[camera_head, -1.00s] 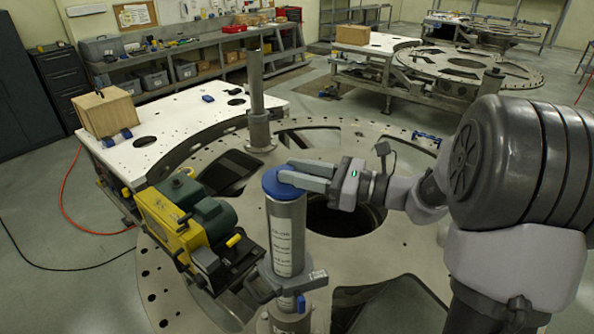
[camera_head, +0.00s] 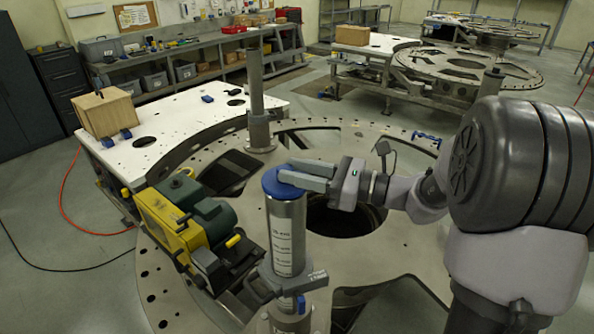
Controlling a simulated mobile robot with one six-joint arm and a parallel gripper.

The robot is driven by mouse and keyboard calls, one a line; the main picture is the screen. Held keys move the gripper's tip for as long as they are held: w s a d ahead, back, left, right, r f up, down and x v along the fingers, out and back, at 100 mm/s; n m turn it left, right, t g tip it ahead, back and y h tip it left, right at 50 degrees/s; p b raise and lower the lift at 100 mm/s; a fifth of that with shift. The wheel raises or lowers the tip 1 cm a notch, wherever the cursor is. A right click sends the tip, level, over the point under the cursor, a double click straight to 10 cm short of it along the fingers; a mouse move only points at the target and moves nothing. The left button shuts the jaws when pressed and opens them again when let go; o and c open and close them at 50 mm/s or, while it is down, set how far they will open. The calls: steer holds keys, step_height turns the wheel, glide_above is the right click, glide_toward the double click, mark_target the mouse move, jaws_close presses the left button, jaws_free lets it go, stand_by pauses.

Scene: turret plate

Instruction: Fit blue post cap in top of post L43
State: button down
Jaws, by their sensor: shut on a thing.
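The blue post cap (camera_head: 276,181) is at the top of a grey metal post (camera_head: 287,235) that stands upright at the front centre. My gripper (camera_head: 290,176) comes in from the right and is shut on the cap. The cap lies over the post's top end and looks roughly level. I cannot tell whether it is fully seated, since the fingers hide part of it. The post has printed scale marks on its front, and a clamp collar (camera_head: 292,283) sits around its lower part. The L43 label cannot be read from here.
A yellow and green machine (camera_head: 190,225) stands close left of the post. A second bare post (camera_head: 257,100) rises behind on the turret plate (camera_head: 375,245), which has large openings. A cardboard box (camera_head: 105,112) sits on the white table at left.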

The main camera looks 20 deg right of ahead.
steer(key=shift+f+b, duration=0.45)
steer(key=shift+f, duration=0.1)
steer(key=c, duration=1.3)
jaws_free()
steer(key=shift+d, duration=0.1)
steer(key=b+v, duration=0.2)
steer(key=v, duration=0.9)
